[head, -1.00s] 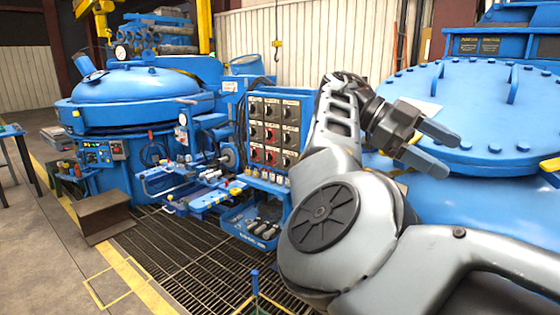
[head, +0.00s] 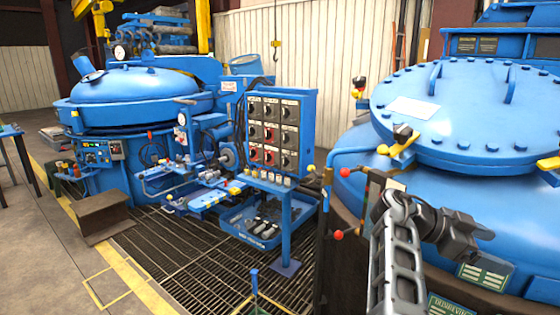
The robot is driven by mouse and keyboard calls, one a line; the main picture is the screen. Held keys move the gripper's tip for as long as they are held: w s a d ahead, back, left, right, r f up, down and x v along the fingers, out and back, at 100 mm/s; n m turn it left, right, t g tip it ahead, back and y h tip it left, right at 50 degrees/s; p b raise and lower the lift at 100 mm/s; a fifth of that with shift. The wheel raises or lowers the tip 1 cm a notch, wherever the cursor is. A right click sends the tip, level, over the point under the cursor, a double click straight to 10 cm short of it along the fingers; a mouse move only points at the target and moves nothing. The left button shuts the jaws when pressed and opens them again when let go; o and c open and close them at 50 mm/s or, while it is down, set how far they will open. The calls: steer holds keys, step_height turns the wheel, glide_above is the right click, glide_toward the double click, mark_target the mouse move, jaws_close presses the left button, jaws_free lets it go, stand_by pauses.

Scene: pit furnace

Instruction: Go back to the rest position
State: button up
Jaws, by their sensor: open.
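My arm stands upright at the lower right of the head view, with my gripper (head: 480,243) at its top end. The gripper is dark grey, points to the right and is open, with nothing seen between its fingers. It is in front of the large blue furnace vessel on the right, whose lid (head: 455,110) is bolted and domed. I cannot tell how far it is from the vessel wall.
A blue control panel (head: 308,100) with several dark and red knobs stands in the middle. A blue tray (head: 232,225) lies below it on the floor grating (head: 190,270). Another blue furnace (head: 140,85) is at the left. A brown step (head: 102,215) stands near it.

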steer(key=s+d+f+n+t, duration=0.4)
steer(key=f+n, duration=0.1)
steer(key=f, duration=0.2)
steer(key=s+d+f+n+t, duration=0.4)
steer(key=f+n, duration=0.1)
steer(key=f, duration=0.2)
steer(key=s+a+f+n+t+y, duration=0.55)
steer(key=s+f+n, duration=0.3)
steer(key=s, duration=0.35)
steer(key=s+a+r+n+t+y, duration=0.3)
steer(key=s+a+n+y, duration=0.3)
steer(key=s+a, duration=0.95)
steer(key=s+a+r+m+t+y, duration=0.1)
steer(key=s+a+r, duration=0.2)
steer(key=s+r, duration=0.2)
steer(key=s+a+r+m+t+y, duration=0.1)
steer(key=s+a+r, duration=0.2)
steer(key=s+r, duration=0.3)
step_height(320, 180, up, 2)
steer(key=shift+a+r+y, duration=0.2)
steer(key=shift+a+y, duration=0.05)
steer(key=shift+y, duration=0.1)
